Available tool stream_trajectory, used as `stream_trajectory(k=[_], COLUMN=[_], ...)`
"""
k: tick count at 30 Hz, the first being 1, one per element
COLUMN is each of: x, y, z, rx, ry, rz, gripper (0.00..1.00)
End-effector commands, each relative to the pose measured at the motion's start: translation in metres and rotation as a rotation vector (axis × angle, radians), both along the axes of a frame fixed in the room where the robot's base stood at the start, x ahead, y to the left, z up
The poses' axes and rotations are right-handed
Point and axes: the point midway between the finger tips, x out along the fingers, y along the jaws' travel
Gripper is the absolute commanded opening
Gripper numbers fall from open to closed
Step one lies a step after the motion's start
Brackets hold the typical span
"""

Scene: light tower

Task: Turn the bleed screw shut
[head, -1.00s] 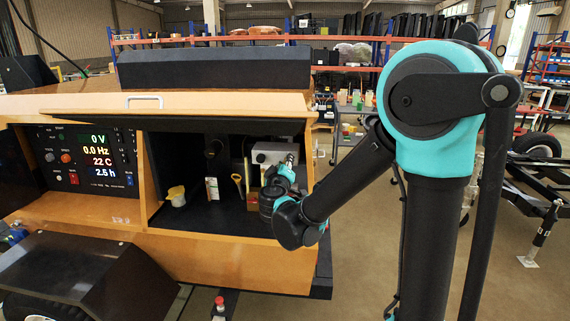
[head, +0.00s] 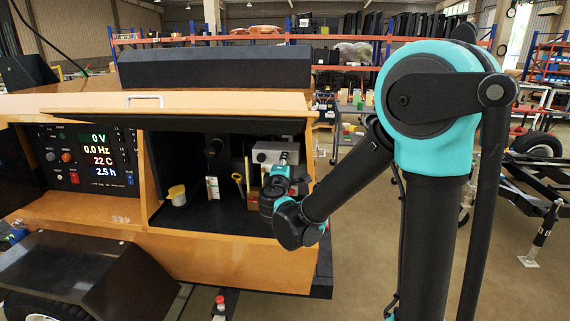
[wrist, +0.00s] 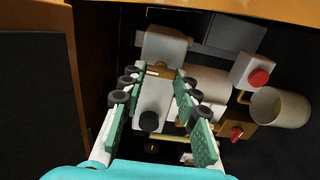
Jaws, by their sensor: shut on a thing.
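My gripper (wrist: 158,75) is shut, with its two green-padded fingers on either side of a small brass-coloured piece (wrist: 158,71), which I take for the bleed screw. The fingers cover its sides, and its exact turn cannot be told. A pale grey block with a black round cap (wrist: 149,120) shows between the fingers, nearer the camera. In the head view my gripper (head: 283,160) reaches into the right end of the open bay, in front of a grey box (head: 270,152). The screw cannot be made out there.
A red button on a white box (wrist: 259,78), a pale cylinder (wrist: 280,108) and a small red knob (wrist: 237,133) lie right of my fingers. A yellow-topped cup (head: 177,195) stands in the bay (head: 215,220). The side wall is close on the right.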

Motion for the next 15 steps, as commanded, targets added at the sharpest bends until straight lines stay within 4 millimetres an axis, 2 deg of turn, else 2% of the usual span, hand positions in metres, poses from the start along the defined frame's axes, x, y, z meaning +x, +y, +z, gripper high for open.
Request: stream_trajectory(k=[15], x=[-0.0002], y=[0.0004], z=[-0.0004], rx=[-0.03], ry=[0.002], rz=[0.001], gripper=[0.02])
